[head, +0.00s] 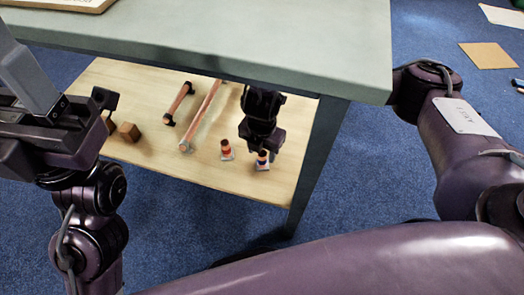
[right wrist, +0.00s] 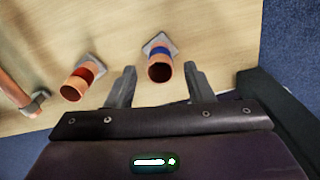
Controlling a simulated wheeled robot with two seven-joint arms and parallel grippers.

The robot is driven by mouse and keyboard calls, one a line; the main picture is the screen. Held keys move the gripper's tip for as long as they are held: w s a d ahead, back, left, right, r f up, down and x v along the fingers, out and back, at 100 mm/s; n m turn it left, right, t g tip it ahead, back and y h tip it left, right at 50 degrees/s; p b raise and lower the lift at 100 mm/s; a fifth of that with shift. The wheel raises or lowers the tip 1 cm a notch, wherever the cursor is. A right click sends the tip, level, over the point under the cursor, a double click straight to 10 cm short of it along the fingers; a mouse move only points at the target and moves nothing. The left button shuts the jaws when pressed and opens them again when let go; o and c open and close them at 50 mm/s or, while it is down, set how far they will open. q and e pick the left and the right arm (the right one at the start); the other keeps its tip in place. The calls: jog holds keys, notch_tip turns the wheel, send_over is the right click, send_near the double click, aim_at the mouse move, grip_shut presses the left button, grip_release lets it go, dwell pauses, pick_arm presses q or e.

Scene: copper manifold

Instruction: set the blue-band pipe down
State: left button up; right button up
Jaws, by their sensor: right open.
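The blue-band pipe (head: 262,164) is a short copper pipe with a dark opening at its top and a blue band. It stands upright on a small pale base on the wooden lower shelf (head: 215,195). In the right wrist view, the blue-band pipe (right wrist: 160,67) lies between the two spread fingers of my right gripper (right wrist: 160,84), with a gap on each side. In the head view, my right gripper (head: 263,150) is just over the pipe and partly hides it. My left gripper (head: 85,125) is at the left; its fingers are not clear.
A red-band pipe (head: 226,150) stands close to the left on its own base. The tabletop (head: 250,35) is above the shelf, and a table leg (head: 318,160) stands at right.

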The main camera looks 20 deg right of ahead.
aim_at(261, 154)
jog(key=shift+r+p, duration=0.6)
jog(key=shift+r, duration=0.95)
